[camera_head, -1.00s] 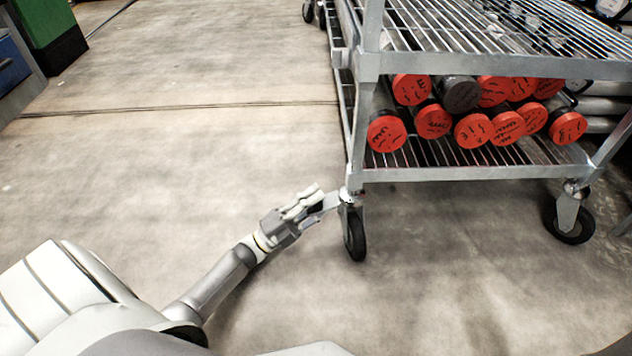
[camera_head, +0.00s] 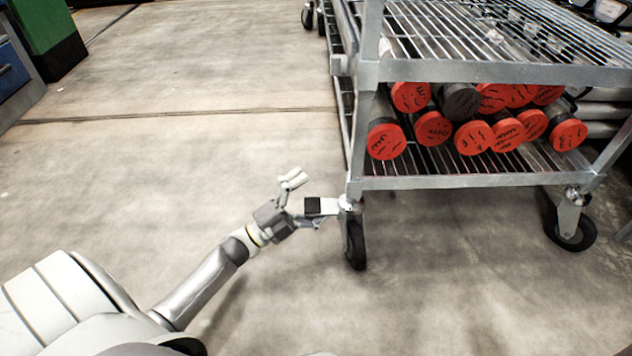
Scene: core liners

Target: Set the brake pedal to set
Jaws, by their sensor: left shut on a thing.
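The brake pedal (camera_head: 328,206) is a small metal lever. It sticks out to the left from the front left caster (camera_head: 355,240) of the metal rack, and a dark patch shows on its outer end. It looks close to level. My left gripper (camera_head: 301,203) is at the pedal's outer end, shut on it. One finger stands up to the left of the pedal and the other lies along its lower side. Exactly where the fingers touch the pedal is hard to see. My right gripper is out of view.
The wire-shelf rack (camera_head: 470,183) holds several tubes with red caps (camera_head: 387,141) and a dark one. Its front right caster (camera_head: 570,228) stands on the concrete floor. A green cabinet (camera_head: 48,35) stands far left. The floor left of the rack is clear.

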